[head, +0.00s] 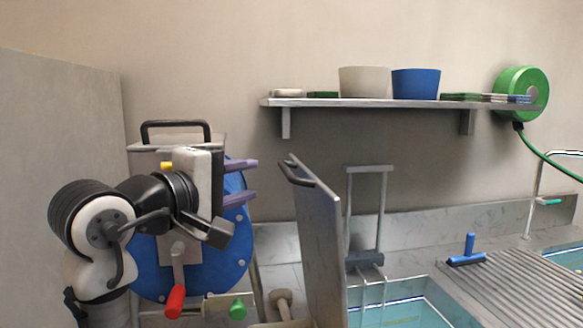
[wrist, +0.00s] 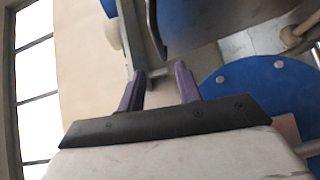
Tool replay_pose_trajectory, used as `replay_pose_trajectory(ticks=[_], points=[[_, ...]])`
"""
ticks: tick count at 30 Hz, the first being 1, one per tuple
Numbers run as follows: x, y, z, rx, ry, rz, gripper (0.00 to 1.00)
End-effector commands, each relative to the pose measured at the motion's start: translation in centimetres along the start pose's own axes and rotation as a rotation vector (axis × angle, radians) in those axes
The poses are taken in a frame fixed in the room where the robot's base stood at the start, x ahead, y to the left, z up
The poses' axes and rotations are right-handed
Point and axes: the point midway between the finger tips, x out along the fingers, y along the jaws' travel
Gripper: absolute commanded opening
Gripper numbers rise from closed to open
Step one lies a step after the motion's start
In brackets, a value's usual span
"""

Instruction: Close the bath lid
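The bath lid (head: 322,240) is a grey metal panel standing nearly upright, open, at the left side of the bath (head: 410,305) with blue water. Its dark bar handle (head: 296,173) is near the top edge. My gripper (head: 252,178) has purple fingers, spread apart and empty, pointing right. It is left of the handle at about the same height in the picture, with a gap between. In the wrist view my gripper (wrist: 160,74) shows both fingers apart with nothing between them. A grey metal panel (wrist: 205,22) above them there is probably the lid.
A blue round disc (head: 205,265) with a red-handled crank (head: 175,300) stands behind my arm. A wall shelf (head: 365,102) holds a beige and a blue pot. A metal frame (head: 368,215) stands behind the bath. A ribbed drainboard (head: 510,285) with a blue squeegee (head: 467,252) lies right.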

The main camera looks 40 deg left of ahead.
Motion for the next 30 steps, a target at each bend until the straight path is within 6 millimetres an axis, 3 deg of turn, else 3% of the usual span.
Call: replay_pose_trajectory(ticks=[9,15,21,30], points=[[6.9,0.2,0.1,-0.001,-0.003,-0.001,0.34],[10.2,0.2,0.0,0.000,-0.001,0.000,0.34],[11.7,0.0,0.0,0.000,-0.001,0.000,0.34],[11.9,0.0,0.0,0.001,0.000,0.002,0.34]])
